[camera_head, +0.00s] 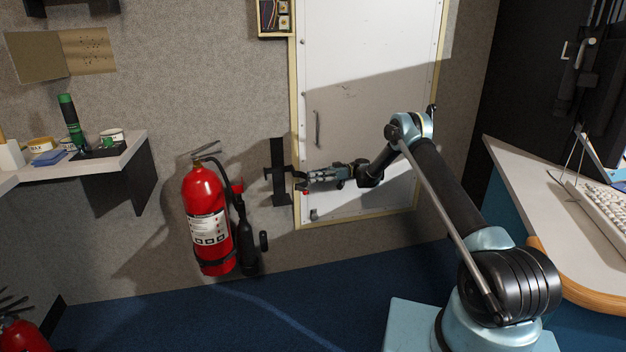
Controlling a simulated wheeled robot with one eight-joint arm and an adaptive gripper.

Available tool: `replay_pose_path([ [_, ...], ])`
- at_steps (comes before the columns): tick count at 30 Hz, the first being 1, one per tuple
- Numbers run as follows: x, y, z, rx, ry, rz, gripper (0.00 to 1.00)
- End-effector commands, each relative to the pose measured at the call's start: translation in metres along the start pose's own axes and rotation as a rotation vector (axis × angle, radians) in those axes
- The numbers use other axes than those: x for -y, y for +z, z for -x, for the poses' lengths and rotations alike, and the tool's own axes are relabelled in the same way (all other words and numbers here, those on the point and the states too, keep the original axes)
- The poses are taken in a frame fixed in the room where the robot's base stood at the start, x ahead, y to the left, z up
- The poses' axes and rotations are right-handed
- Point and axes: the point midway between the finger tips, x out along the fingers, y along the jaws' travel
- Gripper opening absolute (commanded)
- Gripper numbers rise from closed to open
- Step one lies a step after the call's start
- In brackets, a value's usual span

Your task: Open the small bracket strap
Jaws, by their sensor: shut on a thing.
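The small bracket (279,172) is a black upright plate on the wall, between the red fire extinguisher and the white door. Its thin dark strap (294,170) reaches out to the right at about mid-height. My gripper (303,179) comes in from the right, in front of the door's left frame. Its fingers are shut at the strap's right end, and the strap seems to be what they hold. A small red spot shows just below the fingertips. The fingers hide the strap's end, and the exact contact is too small to see. The bracket holds no extinguisher.
A red fire extinguisher (207,218) with a black hose hangs left of the bracket. The white door (365,60) has a handle (317,128) above my gripper. A shelf (120,152) is at left, a desk (535,190) at right. Blue floor (270,300) is clear ahead.

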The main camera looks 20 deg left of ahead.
Motion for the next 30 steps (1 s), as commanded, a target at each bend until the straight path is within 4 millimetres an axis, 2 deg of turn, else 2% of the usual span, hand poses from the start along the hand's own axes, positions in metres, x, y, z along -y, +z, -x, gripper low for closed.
replay_pose_path([
  [13,0.003,0.001,0.004,0.002,-0.010,0.000,0.00],
  [14,0.003,0.001,0.004,0.002,-0.010,0.000,0.20],
  [16,0.003,0.001,0.004,0.002,-0.008,0.000,0.36],
  [26,0.002,0.001,0.008,0.001,-0.003,0.000,0.36],
  [30,0.002,0.000,0.017,0.001,-0.001,0.000,0.36],
])
